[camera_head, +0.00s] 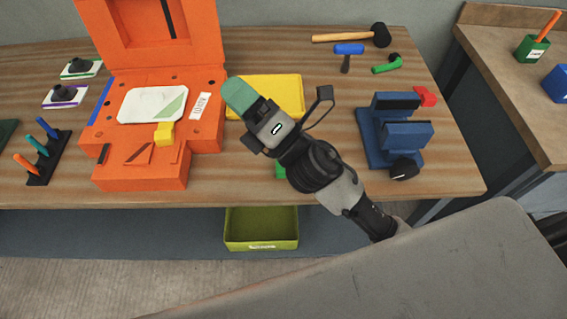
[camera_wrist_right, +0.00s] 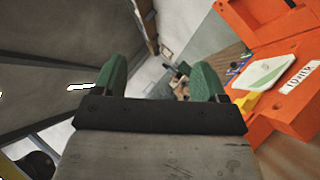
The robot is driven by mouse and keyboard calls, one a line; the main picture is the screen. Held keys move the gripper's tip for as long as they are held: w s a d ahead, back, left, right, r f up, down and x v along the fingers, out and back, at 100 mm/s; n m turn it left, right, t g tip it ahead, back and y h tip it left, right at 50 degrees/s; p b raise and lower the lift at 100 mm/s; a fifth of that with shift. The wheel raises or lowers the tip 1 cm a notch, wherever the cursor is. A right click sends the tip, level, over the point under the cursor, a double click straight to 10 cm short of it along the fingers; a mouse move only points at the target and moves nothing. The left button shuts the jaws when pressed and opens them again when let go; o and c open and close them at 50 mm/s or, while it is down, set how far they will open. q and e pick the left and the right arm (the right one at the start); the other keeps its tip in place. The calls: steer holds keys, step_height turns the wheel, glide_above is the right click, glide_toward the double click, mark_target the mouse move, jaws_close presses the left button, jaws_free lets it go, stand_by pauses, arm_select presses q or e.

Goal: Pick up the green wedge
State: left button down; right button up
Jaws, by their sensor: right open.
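A small green piece (camera_head: 280,171), likely the green wedge, shows near the table's front edge. It is mostly hidden behind my right arm, so I cannot tell its full shape. My right gripper (camera_head: 238,95) hangs above the table, beyond that piece and in front of the left edge of a yellow tray (camera_head: 285,85). Its green fingers overlap in the head view. In the right wrist view my right gripper (camera_wrist_right: 160,80) is open, with nothing between its fingers. The green piece does not show in the right wrist view. My left gripper is not in view.
An orange case (camera_head: 140,175) with its lid up stands left of the gripper; it also shows in the wrist view (camera_wrist_right: 297,112). A blue vise (camera_head: 378,145) stands right. Hammers (camera_head: 345,38) lie behind. An olive bin (camera_head: 261,240) is below the table.

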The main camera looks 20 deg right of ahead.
steer(key=s+a+n+g+y, duration=0.5)
steer(key=a+n+g+y, duration=0.2)
steer(key=n+g, duration=0.85)
step_height(320, 180, down, 9)
steer(key=s+a+n+g+h, duration=0.15)
steer(key=n+g+h, duration=0.55)
steer(key=n, duration=1)
steer(key=w+d+f+n+t+h, duration=0.2)
steer(key=w+d+f+n+h, duration=0.15)
steer(key=d+h, duration=0.4)
steer(key=w+d+f+n+t+h, duration=0.2)
steer(key=w+d+h, duration=0.2)
steer(key=d+h, duration=0.35)
steer(key=f, duration=0.3)
steer(key=f+p, duration=0.1)
steer(key=f, duration=0.1)
steer(key=shift+s+d+f, duration=0.25)
steer(key=shift+d, duration=0.05)
steer(key=f, duration=0.1)
steer(key=f+p, duration=0.2)
steer(key=f, duration=0.1)
steer(key=shift+d, duration=0.35)
steer(key=shift+w+f, duration=0.1)
steer(key=shift+f, duration=0.5)
steer(key=c, duration=1)
